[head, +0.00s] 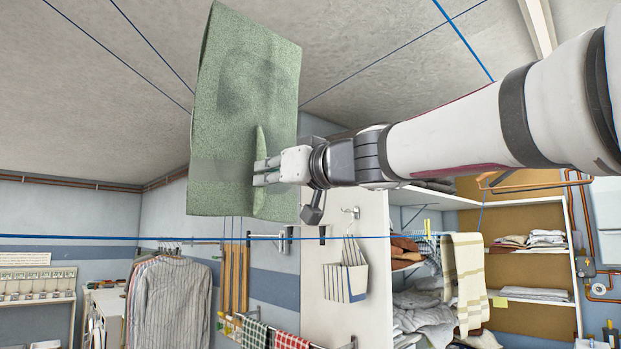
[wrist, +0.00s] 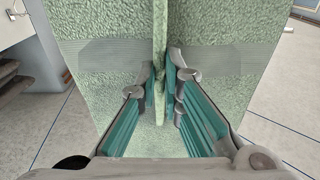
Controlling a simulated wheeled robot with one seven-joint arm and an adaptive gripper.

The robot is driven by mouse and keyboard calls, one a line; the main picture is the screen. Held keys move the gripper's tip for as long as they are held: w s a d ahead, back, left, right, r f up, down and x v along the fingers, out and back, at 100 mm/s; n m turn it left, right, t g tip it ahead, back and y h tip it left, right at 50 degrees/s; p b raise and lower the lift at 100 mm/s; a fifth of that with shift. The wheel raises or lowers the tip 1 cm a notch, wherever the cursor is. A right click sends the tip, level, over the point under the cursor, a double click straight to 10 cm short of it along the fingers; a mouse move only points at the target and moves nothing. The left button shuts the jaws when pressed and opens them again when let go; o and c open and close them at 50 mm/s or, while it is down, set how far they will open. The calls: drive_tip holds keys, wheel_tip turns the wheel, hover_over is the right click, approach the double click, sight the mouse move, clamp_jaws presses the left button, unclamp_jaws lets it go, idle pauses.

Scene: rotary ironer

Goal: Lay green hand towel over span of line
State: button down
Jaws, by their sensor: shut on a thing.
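The green hand towel (head: 225,120) hangs from my gripper (head: 262,174) in the head view, spread tall and fairly flat, with a fold pinched at its lower right part. My gripper is shut on that fold. In the wrist view the towel (wrist: 100,60) fills the middle, and its pinched ridge stands between the two fingers of my gripper (wrist: 166,88). A blue line (head: 360,238) runs across the head view below the towel's lower edge. The towel appears apart from this line. Other blue lines (head: 130,62) run overhead, partly hidden behind the towel.
A cream striped towel (head: 468,280) hangs over the blue line at right. Striped shirts (head: 168,305) hang at left. Shelves with folded linen (head: 540,240) stand at the right back. A peg bag (head: 345,275) hangs on the white panel. A wooden hanger (head: 530,180) is near my arm.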

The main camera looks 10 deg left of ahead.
drive_tip(key=shift+x, duration=2.45)
wheel_tip(320, 180, down, 46)
drive_tip(key=b, duration=3.7)
drive_tip(key=shift+b, duration=0.4)
drive_tip(key=shift+f+b, duration=0.35)
drive_tip(key=shift+f, duration=0.05)
drive_tip(key=c, duration=1.7)
unclamp_jaws()
drive_tip(key=shift+o, duration=0.2)
